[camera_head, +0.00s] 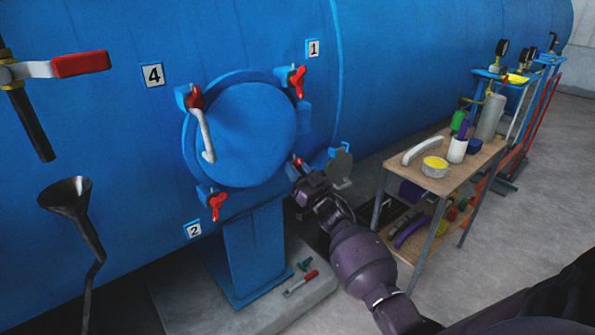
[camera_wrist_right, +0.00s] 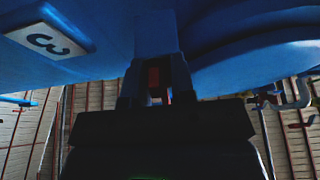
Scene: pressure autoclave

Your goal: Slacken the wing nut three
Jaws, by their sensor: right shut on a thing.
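The round blue hatch (camera_head: 245,135) is closed on the blue autoclave, with red wing nuts around its rim. Wing nut three (camera_head: 296,161) is at the lower right of the hatch and mostly hidden by my right gripper (camera_head: 300,178). In the right wrist view a dark red part of that wing nut (camera_wrist_right: 154,78) shows between the fingers, beside the label 3 (camera_wrist_right: 47,42). My right gripper is shut on wing nut three. My left gripper is not in view.
Other red wing nuts sit near label 1 (camera_head: 314,48), label 4 (camera_head: 153,75) and label 2 (camera_head: 194,230). A white handle (camera_head: 206,140) hangs on the hatch. A shelf cart (camera_head: 460,178) with tools stands to the right. A black funnel (camera_head: 68,197) is at left.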

